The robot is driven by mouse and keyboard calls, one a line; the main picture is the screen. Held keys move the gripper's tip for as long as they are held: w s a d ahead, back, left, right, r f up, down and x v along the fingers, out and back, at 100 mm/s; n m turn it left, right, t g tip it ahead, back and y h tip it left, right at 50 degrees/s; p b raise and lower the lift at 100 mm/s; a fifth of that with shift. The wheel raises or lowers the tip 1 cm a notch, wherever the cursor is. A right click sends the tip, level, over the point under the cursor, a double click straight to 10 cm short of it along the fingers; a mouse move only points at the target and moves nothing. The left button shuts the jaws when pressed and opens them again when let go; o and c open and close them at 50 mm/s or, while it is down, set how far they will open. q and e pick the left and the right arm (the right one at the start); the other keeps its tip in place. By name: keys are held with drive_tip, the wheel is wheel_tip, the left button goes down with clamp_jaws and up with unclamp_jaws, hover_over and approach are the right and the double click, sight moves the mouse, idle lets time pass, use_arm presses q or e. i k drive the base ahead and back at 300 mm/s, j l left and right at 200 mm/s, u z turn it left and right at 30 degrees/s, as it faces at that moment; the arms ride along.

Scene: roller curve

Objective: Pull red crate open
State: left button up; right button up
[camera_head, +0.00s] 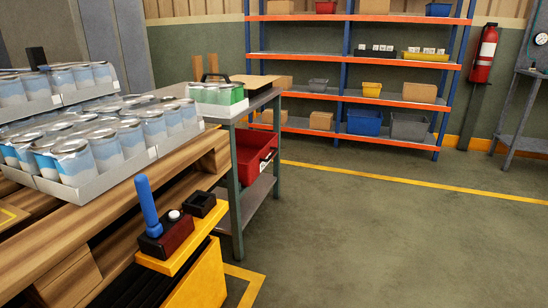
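The red crate (251,158) sits on the lower level of a grey metal table (247,108), under its top. Its right end, with a dark handle (268,158), faces the open floor. Its left part is hidden behind a table leg and the wooden stack in front. Neither of my grippers shows in the head view.
Trays of cans (95,168) stand on a wooden pallet stack (160,185) at left. A yellow stand with a blue lever (148,207) is in front of the table. The floor (390,235) to the right is clear. Orange-and-blue shelving (360,95) stands behind.

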sight(255, 150)
drive_tip(key=i+l+u, duration=0.1)
drive_tip(key=u, duration=0.25)
drive_tip(key=i+l+u, duration=0.15)
drive_tip(key=u, duration=0.2)
drive_tip(key=i+l+u, duration=0.15)
drive_tip(key=u, duration=0.2)
